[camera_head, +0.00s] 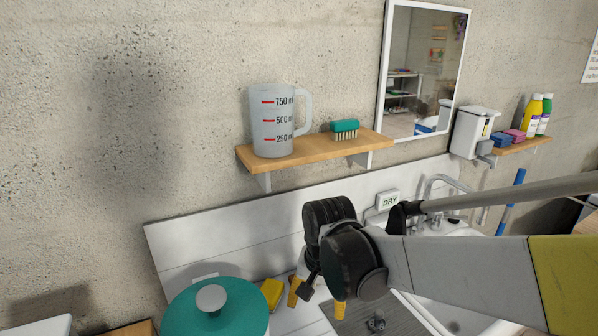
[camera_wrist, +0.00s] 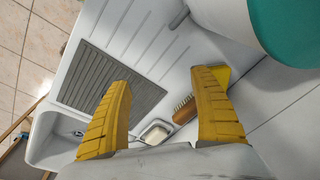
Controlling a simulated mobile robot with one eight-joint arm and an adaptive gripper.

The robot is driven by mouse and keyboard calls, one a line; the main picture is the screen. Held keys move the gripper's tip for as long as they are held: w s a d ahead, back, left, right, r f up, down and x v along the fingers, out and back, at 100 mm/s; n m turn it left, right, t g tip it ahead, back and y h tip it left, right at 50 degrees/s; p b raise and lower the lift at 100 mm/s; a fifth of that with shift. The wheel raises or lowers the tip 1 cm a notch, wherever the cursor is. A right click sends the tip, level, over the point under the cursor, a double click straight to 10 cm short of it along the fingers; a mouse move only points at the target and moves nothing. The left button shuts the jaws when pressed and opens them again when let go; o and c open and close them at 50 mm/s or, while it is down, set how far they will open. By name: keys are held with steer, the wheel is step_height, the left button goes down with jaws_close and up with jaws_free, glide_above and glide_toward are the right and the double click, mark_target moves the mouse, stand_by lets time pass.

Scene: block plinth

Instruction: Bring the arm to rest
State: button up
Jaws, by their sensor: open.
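My gripper (camera_head: 316,292) hangs over the sink counter in the head view, at the end of my arm coming in from the right. In the wrist view its two yellow fingers (camera_wrist: 158,100) stand wide apart with nothing between them. The fingers point down towards the white counter and the grey ridged mat (camera_head: 385,318), which also shows in the wrist view (camera_wrist: 108,80). A yellow sponge (camera_head: 271,293) lies just left of the fingers in the head view. Whether a finger touches anything below cannot be told.
A teal lidded pot (camera_head: 222,308) stands close on the left. Above, a wooden shelf (camera_head: 318,150) holds a measuring jug (camera_head: 272,125) and a teal brush (camera_head: 345,128). A wooden brush (camera_wrist: 184,110) and a small white dish (camera_wrist: 157,133) lie near the fingers. A tap (camera_head: 437,187) stands behind my arm.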

steer(key=s+d+r+n+t, duration=0.1)
steer(key=s+d+r+t, duration=0.1)
steer(key=s+d, duration=0.4)
steer(key=s+d+r+n+t, duration=0.2)
steer(key=s+d, duration=0.4)
steer(key=d, duration=0.3)
step_height(320, 180, up, 3)
steer(key=shift+d+f+t+h, duration=0.2)
steer(key=shift+t+h, duration=0.1)
steer(key=shift+t, duration=0.5)
